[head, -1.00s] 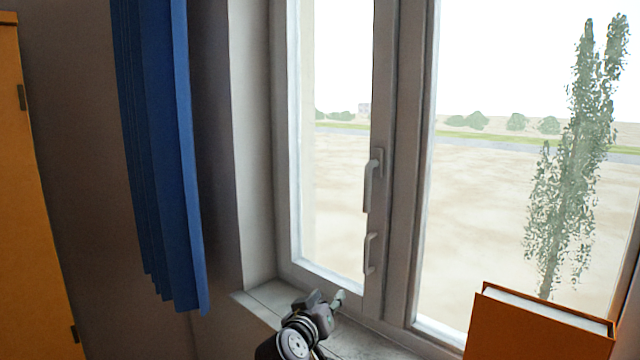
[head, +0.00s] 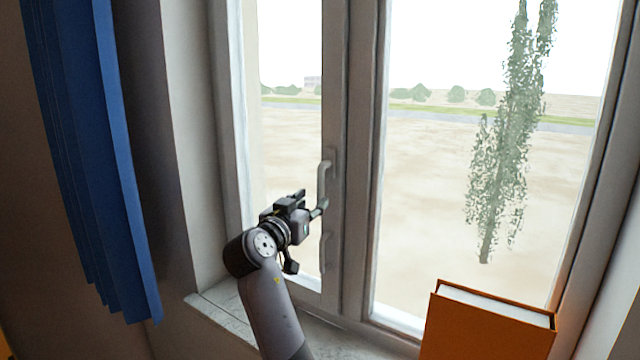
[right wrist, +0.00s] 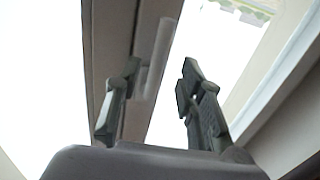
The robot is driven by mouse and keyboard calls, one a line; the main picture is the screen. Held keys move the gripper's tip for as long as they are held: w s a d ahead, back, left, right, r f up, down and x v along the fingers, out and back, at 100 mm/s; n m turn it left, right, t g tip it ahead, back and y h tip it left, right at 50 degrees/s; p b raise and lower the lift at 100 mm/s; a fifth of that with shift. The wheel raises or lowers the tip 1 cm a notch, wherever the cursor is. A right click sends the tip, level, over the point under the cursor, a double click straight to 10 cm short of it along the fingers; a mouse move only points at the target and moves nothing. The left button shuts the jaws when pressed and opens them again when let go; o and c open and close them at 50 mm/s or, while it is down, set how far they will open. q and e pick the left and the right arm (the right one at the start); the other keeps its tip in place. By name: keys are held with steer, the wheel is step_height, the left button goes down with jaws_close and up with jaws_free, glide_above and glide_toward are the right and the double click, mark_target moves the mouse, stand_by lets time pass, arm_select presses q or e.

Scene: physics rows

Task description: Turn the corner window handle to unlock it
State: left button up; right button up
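The grey window handle (head: 324,181) is on the frame of the left sash, with its grip hanging straight down. My right gripper (head: 318,208) is close to the lower end of this handle. In the right wrist view the handle (right wrist: 156,50) shows between the two fingers of my open gripper (right wrist: 158,85), nearer the left finger. I cannot tell whether either finger touches it. A second, thinner handle (head: 325,252) sits lower on the same frame, just below my gripper. My left gripper is not in view.
A blue curtain (head: 88,170) hangs at the left. An orange box-like object (head: 485,328) with a pale top stands at the lower right. The pale sill (head: 222,312) runs below the window. The space before the right pane is free above the orange object.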

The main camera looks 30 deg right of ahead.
mark_target(319, 194)
steer(key=p+x, duration=0.1)
steer(key=x, duration=0.1)
steer(key=p+x, duration=0.1)
steer(key=x, duration=0.1)
steer(key=shift+w+d+r, duration=0.1)
steer(key=shift+d+r, duration=0.15)
steer(key=shift+d, duration=0.05)
steer(key=shift+w+d+f, duration=0.2)
steer(key=shift+w+d, duration=0.3)
steer(key=shift+d, duration=0.1)
jaws_close()
